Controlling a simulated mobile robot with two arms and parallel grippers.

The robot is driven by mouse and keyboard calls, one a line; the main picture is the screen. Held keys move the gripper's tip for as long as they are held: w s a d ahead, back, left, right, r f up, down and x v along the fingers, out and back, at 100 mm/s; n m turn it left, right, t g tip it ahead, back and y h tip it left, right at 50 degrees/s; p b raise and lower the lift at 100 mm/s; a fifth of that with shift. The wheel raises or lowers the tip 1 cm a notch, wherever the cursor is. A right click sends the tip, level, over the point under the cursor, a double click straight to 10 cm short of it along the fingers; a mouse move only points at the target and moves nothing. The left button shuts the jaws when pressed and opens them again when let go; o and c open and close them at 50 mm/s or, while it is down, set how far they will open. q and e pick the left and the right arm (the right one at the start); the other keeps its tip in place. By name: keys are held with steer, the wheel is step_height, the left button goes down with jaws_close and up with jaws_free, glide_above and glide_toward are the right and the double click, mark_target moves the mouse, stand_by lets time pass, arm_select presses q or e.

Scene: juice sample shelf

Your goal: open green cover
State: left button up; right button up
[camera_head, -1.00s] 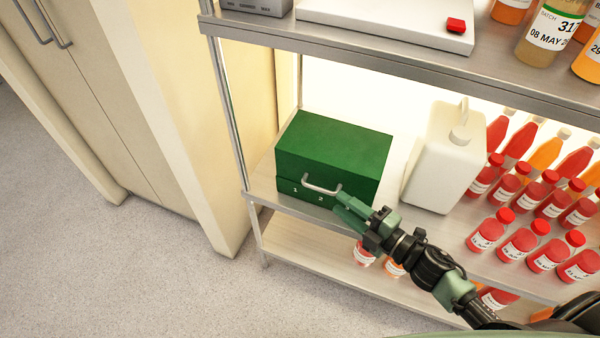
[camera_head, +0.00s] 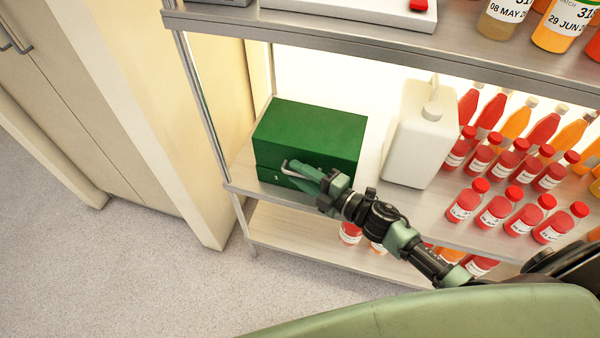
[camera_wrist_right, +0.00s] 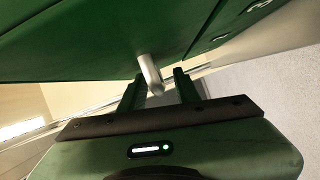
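The green box (camera_head: 310,130) with its green cover stands on the middle shelf, at the left end; the cover looks closed. A silver handle (camera_head: 287,170) is on its front, partly hidden by my right gripper (camera_head: 308,174). In the right wrist view, the two green fingers of the right gripper (camera_wrist_right: 158,90) stand apart, with the handle end (camera_wrist_right: 150,70) showing between them. The handle does not fill the gap. The green box front (camera_wrist_right: 110,40) fills the top of that view. My left gripper is not in view.
A white jug (camera_head: 420,135) stands right of the box, with rows of red-capped bottles (camera_head: 500,205) beyond it. A metal shelf (camera_head: 350,45) runs above the box. The lower shelf (camera_head: 290,228) holds more bottles. Open floor (camera_head: 170,290) lies at the front left.

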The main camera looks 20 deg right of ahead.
jaws_close()
stand_by(1.3)
